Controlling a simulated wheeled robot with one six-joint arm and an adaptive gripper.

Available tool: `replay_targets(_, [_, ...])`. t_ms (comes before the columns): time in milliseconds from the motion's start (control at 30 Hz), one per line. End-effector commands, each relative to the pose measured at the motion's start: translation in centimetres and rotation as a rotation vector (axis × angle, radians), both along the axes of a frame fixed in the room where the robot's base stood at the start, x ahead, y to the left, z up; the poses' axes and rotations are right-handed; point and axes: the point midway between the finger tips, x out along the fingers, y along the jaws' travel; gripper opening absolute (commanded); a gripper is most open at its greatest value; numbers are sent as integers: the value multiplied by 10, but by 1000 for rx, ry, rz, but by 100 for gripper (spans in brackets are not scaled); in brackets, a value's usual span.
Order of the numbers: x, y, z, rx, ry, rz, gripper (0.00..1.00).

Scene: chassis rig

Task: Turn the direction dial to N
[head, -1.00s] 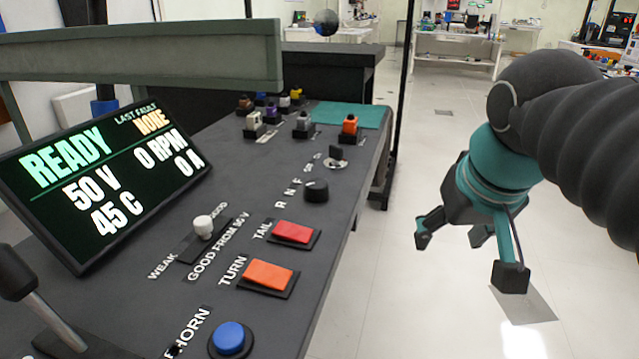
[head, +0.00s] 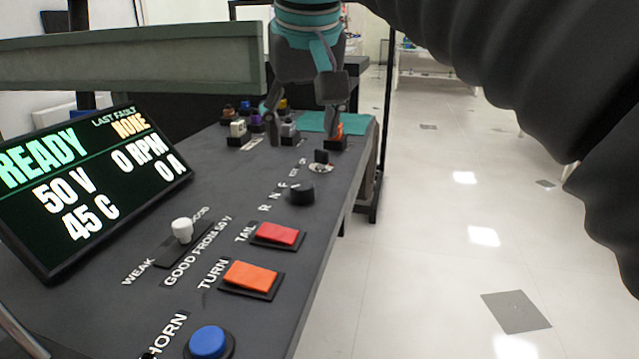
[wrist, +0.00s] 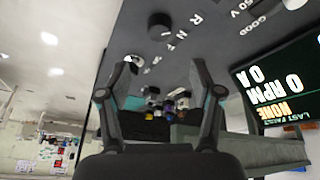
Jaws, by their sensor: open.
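The direction dial (head: 301,193) is a round black knob on the dark panel, with the letters R, N and F (head: 277,196) beside it on the left. I cannot make out which letter it points to. The dial also shows at the top of the wrist view (wrist: 160,25), beyond the fingertips. My gripper (head: 303,128) is open and empty, pointing down over the far part of the panel. In the head view it appears behind and above the dial, apart from it. Its two fingers (wrist: 163,66) are spread in the wrist view with nothing between them.
A small black key-like switch (head: 321,158) stands just behind the dial. Several coloured connectors, one orange (head: 337,140), are at the far end. Red (head: 276,233) and orange (head: 251,276) rocker switches and a blue button (head: 208,342) lie nearer. A display (head: 90,185) stands at left.

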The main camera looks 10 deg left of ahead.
Motion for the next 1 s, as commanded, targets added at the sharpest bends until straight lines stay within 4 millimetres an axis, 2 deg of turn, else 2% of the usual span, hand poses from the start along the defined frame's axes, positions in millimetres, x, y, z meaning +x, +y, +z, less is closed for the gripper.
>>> replay_targets(33, [3,1,-12,-3,3,-1,65])
replay_targets(200, [15,5,-42,-2,2,-1,65])
replay_targets(500, [33,11,-86,-2,1,0,65])
replay_targets(700, [39,14,-100,0,0,0,65])
replay_targets(1000, [40,14,-102,0,0,0,65])
